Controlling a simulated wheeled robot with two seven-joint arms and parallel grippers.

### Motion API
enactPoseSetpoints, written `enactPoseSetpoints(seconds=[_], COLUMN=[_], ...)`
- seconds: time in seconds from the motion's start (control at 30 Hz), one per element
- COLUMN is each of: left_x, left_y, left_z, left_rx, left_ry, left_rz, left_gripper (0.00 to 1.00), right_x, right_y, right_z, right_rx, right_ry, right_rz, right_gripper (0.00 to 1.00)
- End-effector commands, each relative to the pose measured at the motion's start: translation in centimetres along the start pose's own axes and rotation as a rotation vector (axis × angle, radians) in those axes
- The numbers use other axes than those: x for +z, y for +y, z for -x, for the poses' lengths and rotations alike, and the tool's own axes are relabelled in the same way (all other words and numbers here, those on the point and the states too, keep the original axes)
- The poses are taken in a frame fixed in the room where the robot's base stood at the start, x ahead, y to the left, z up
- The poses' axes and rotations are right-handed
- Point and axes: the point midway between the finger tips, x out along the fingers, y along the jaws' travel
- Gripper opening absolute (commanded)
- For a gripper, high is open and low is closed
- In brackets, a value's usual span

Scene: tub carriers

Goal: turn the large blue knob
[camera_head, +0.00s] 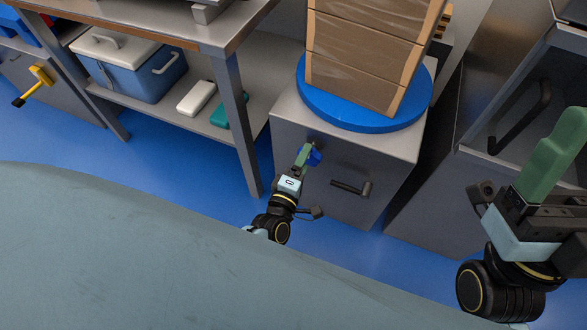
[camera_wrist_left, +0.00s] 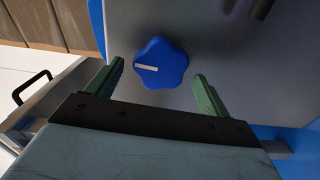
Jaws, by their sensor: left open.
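The large blue knob (camera_wrist_left: 161,60) is a lobed dial with a white pointer mark, on the front face of a grey cabinet (camera_head: 290,122). In the left wrist view the mark points to the left. In the head view the knob (camera_head: 315,157) is partly hidden behind my left gripper (camera_head: 304,153). My left gripper (camera_wrist_left: 157,72) is open, with one green finger on each side of the knob and a visible gap to both in the picture. Whether the tips reach the knob's depth is unclear. My right gripper (camera_head: 556,152) is at the right, away from the knob.
A black handle (camera_head: 352,188) sticks out of the cabinet front right of the knob. A wooden crate (camera_head: 366,50) stands on a blue round turntable (camera_head: 388,124) on top. A workbench with a blue cooler (camera_head: 138,82) is at left. Blue floor shows in front.

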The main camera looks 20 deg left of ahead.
Motion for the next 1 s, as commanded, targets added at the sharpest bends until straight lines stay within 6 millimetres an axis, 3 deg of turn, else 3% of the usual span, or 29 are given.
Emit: enactPoseSetpoints(seconds=[0.3, 0.6, 1.0], left_x=[0.0, 0.0, 0.0], left_y=[0.2, 0.1, 0.0], left_z=[6.2, 11.6, 12.8], left_rx=[-0.005, -0.002, 0.001], left_ry=[-0.001, -0.001, 0.0], left_rz=[0.0, 0.0, 0.001], left_gripper=[0.81, 0.81, 0.81], right_x=[3.1, 5.5, 6.1], right_y=[0.2, 0.3, 0.3], right_z=[-1.4, -1.1, -0.9], right_rx=[0.007, 0.011, 0.012], right_ry=[-0.274, -0.478, -0.522], right_rz=[0.003, 0.003, 0.003], right_gripper=[0.81, 0.81, 0.81])
